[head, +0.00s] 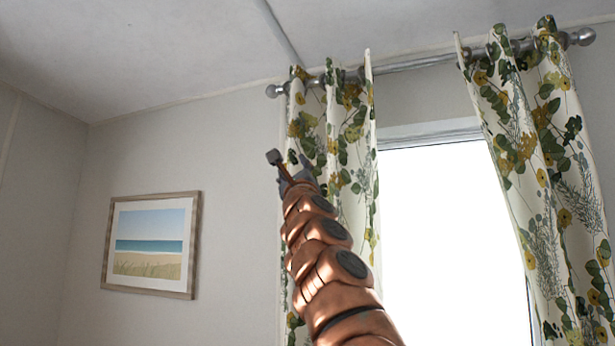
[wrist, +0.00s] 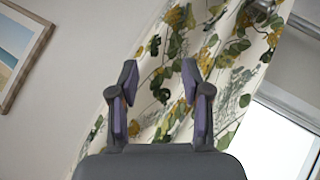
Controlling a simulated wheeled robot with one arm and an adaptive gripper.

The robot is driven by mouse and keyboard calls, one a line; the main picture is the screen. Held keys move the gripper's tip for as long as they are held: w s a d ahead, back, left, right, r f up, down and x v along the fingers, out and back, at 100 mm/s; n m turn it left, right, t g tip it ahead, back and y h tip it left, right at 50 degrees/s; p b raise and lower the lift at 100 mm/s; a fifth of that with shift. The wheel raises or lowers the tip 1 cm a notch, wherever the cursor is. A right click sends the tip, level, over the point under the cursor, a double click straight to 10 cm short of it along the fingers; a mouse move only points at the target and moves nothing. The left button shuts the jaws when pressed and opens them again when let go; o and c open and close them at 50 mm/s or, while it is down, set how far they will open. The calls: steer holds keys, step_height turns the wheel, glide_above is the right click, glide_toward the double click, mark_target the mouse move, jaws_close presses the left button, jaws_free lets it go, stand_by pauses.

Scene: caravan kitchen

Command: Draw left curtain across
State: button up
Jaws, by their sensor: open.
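The left curtain (head: 350,130) is white with green leaves and yellow flowers. It hangs bunched at the left end of a silver rod (head: 420,62). In the wrist view the left curtain (wrist: 185,60) fills the space ahead of and between the fingers. My gripper (head: 288,160) is raised in front of the curtain's left edge in the head view. Its two fingers stand apart in the wrist view (wrist: 160,82), with no cloth clearly pinched between them. I cannot tell whether the fingertips touch the cloth. My arm hides part of the curtain's lower left.
The right curtain (head: 540,150) hangs at the rod's right end. A bright window (head: 450,230) shows between the curtains. A framed beach picture (head: 151,245) hangs on the wall to the left. The ceiling (head: 150,50) is close above the rod.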

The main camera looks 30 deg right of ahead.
steer(key=shift+w+a+n+y, duration=0.1)
steer(key=shift+a+n+y, duration=0.4)
steer(key=shift+a, duration=0.1)
